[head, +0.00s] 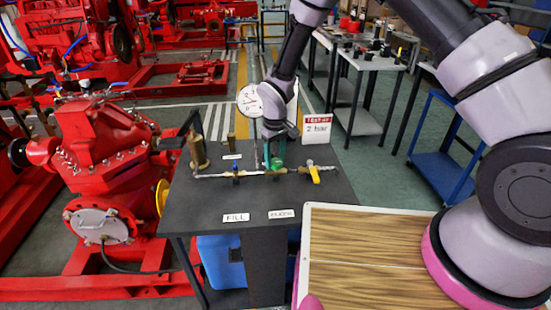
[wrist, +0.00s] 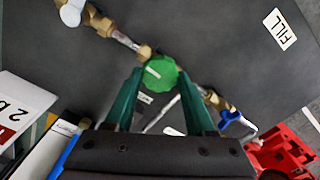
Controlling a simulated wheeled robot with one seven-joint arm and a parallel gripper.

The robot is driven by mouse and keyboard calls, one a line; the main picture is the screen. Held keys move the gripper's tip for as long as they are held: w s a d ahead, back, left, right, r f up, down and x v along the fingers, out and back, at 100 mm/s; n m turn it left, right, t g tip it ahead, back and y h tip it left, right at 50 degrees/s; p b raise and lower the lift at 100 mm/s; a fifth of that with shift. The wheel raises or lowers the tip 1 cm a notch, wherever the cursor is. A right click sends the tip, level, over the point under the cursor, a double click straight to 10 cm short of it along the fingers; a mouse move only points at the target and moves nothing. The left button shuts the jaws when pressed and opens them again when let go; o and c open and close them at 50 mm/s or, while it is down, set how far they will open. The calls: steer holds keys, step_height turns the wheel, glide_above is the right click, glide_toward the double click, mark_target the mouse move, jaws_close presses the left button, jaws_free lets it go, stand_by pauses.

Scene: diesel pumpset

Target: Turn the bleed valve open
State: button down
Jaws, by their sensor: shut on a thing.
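A thin pipe with brass fittings runs across a dark bench (head: 205,215). The bleed valve appears to be the green round knob (wrist: 160,72) on the middle of that pipe, seen from above in the wrist view. My gripper (head: 272,163) comes down over it, its two green fingers on either side of the knob, shut on it. In the head view, the fingers and wrist largely hide the knob. A small label (head: 281,213) lies in front of it, too blurred to read surely.
A blue-handled valve (head: 236,172) sits left on the pipe, above a FILL label (head: 236,217). A yellow-handled valve (head: 314,172) is close on the right. A gauge (head: 249,99) and a "2 bar" sign (head: 316,130) stand behind. A red pump (head: 95,150) is left.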

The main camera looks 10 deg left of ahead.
mark_target(275, 161)
steer(key=n, duration=0.6)
stand_by(0.6)
steer(key=shift+c, duration=1.2)
jaws_free()
step_height(275, 161, up, 11)
